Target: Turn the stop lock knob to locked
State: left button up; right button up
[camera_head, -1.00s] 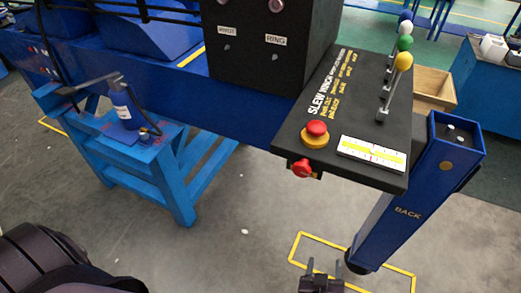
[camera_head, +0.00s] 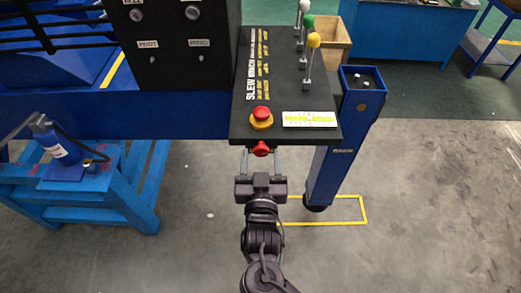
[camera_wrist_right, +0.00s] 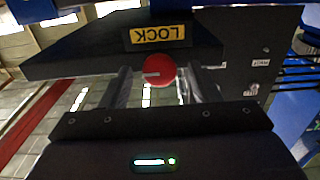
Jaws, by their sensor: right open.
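The stop lock knob (camera_head: 261,149) is red and sits on the front face of the black control console (camera_head: 290,129), below the red mushroom button. My right gripper (camera_head: 262,157) is open in front of the console, with one finger on each side of the knob. Gaps show between the fingers and the knob in the right wrist view (camera_wrist_right: 159,82). My left gripper is out of view.
A red mushroom button (camera_head: 261,114) on a yellow base is on the console top, just above the knob. Levers with white, green and yellow balls (camera_head: 313,40) stand behind. A blue leg (camera_head: 335,165) is close on the right. A blue stand (camera_head: 95,185) is at left.

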jog(key=shift+w, duration=0.4)
jog(key=c, duration=1)
jog(key=shift+f+m+b, duration=0.15)
jog(key=shift+m+b, duration=1.05)
jog(key=shift+m, duration=0.2)
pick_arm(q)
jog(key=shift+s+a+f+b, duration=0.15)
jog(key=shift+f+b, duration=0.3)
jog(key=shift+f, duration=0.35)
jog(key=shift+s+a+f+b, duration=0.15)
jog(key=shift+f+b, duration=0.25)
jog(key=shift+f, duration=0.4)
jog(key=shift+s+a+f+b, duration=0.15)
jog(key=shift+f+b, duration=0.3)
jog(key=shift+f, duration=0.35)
pick_arm(e)
jog(key=shift+m, duration=2)
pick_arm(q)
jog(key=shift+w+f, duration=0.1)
